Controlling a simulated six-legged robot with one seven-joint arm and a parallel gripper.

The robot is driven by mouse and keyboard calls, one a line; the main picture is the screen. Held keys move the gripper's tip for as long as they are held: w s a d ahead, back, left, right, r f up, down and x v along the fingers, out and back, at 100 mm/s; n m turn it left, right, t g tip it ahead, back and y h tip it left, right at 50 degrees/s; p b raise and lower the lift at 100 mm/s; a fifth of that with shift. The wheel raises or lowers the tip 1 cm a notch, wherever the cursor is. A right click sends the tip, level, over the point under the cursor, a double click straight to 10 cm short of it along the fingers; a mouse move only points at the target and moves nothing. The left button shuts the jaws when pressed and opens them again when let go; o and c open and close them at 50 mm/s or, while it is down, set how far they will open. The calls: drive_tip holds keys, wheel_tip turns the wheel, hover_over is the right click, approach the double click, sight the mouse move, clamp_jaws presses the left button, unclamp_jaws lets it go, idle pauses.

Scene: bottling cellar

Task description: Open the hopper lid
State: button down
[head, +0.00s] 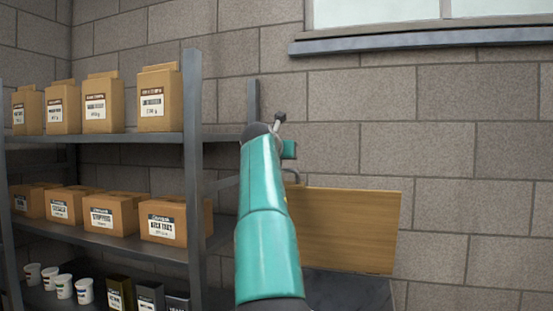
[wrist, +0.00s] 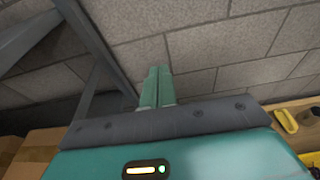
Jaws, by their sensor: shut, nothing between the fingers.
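My gripper (wrist: 158,72) shows in the wrist view with its two pale green fingers together and nothing between them. The fingers point toward the grey block wall. In the head view my teal arm reaches up the middle and hides most of the hand. A slanted wooden panel (head: 345,230) is right of my arm, with a dark grey surface (head: 350,290) below it. A dark curved piece shows by the panel's upper left corner, partly behind my arm. I cannot tell whether this panel is the hopper lid; no hopper is clearly visible.
A grey metal shelf rack (head: 193,160) stands left, close to my arm, with several cartons, white cups (head: 64,287) and dark boxes. A window sill (head: 400,43) is at upper right. A yellow object (wrist: 286,120) shows at right in the wrist view. The wall at right is bare.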

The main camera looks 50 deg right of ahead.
drive_tip(key=shift+w+a, duration=0.15)
drive_tip(key=shift+w, duration=0.1)
drive_tip(key=v, duration=1.3)
drive_tip(key=shift+s, duration=0.25)
drive_tip(key=shift+a, duration=0.1)
